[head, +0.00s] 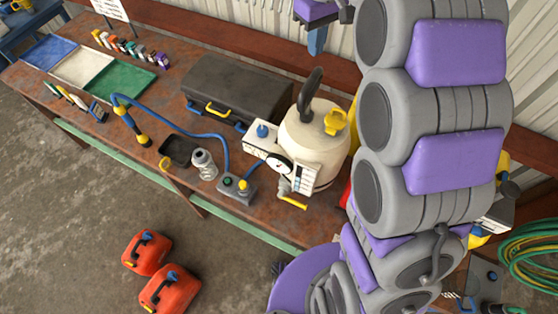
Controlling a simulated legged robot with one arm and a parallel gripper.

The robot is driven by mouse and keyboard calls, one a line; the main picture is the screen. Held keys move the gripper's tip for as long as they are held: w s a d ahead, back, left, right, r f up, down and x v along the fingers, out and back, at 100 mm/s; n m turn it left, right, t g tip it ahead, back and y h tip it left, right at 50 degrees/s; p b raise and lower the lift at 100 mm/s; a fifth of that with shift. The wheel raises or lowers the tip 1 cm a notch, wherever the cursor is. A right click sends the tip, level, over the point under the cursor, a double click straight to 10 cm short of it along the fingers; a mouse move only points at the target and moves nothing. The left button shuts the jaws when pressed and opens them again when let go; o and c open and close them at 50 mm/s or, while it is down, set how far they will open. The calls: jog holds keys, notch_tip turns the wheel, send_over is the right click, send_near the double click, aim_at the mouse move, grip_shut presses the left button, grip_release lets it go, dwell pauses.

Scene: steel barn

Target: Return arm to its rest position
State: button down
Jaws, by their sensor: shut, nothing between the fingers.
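My arm, with its grey joints and purple covers, rises along the right side of the view and hides part of the bench behind it. At the top edge, left of the arm's upper joints, is a purple and dark part with a narrow blue tip pointing down, which looks like my gripper (317,41). It is shut and empty, and partly cut off by the picture's edge. It shows in front of the wall and the back of the bench, above the cream tank.
The rusty bench (235,172) carries a cream tank (318,135), a dark toolbox (235,92), a control box (237,188) and coloured trays (118,80). Red fuel cans (165,290) stand on the floor. A green hose (530,250) lies coiled at right. Floor at lower left is clear.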

notch_tip(320, 180, up, 2)
jog(key=shift+r+p, duration=0.15)
jog(key=shift+p, duration=0.2)
jog(key=s+d+f+m+b, duration=0.2)
jog(key=s+d+f+b, duration=0.1)
jog(key=s+f+b, duration=0.5)
jog(key=s+d+f+m+g+b, duration=0.1)
jog(key=s+d+f+m+b, duration=0.2)
jog(key=s+f+b, duration=0.5)
jog(key=s+d+f+m+b, duration=0.2)
jog(key=s+f+b, duration=0.6)
jog(key=s+f, duration=1.1)
jog(key=d+f, duration=0.1)
jog(key=d, duration=0.1)
jog(key=shift+d+f+m+g+b, duration=0.15)
jog(key=shift+d+m+g+b, duration=0.15)
jog(key=shift+g, duration=0.1)
